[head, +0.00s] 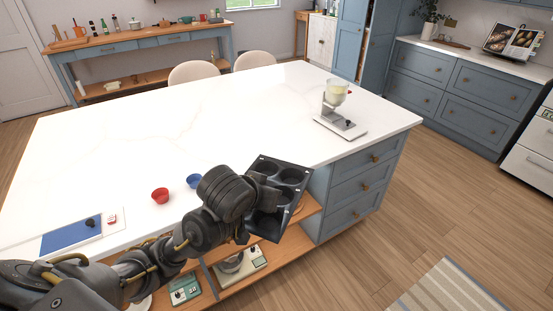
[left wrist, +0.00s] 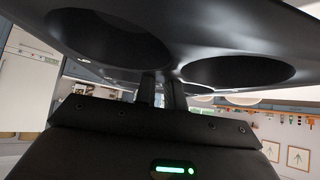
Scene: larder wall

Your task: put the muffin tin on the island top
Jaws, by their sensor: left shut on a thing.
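The muffin tin (head: 291,175) is dark grey with several round cups. It is held tilted at the near edge of the island, in front of the drawers. My left gripper (head: 262,186) is shut on the tin; its fingers are partly hidden in the head view. In the left wrist view the tin (left wrist: 175,55) fills the top, with the left gripper's fingers (left wrist: 160,90) at it between two cups. The island top (head: 130,125) is white and broad, just beyond the tin. My right gripper is not in view.
The middle of the top is clear. Scales stand on the wooden shelf (head: 285,250) below.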

